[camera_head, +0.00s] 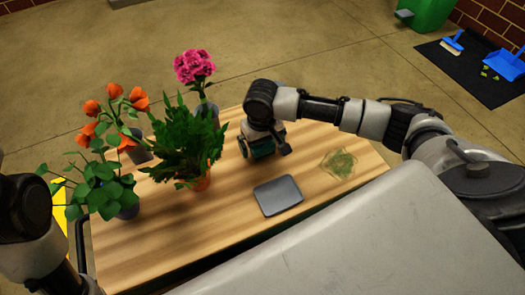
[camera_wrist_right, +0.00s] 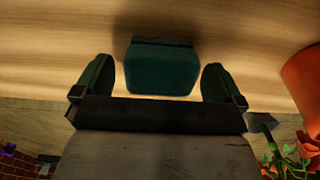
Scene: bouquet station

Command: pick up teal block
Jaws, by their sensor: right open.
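The teal block (camera_wrist_right: 162,68) rests on the wooden table, and in the right wrist view it lies between the two fingers with a gap on each side. My right gripper (camera_wrist_right: 157,82) is open around it, its fingers apart from the block's sides. In the head view the right gripper (camera_head: 263,148) points down over the table's back edge, and a bit of the teal block (camera_head: 262,152) shows under it, mostly hidden. My left arm shows at the left edge; its gripper is out of view.
Left of the right gripper stand a leafy plant in an orange pot (camera_head: 201,182), pink flowers (camera_head: 194,66) and orange flowers (camera_head: 117,103). The table's front left is clear.

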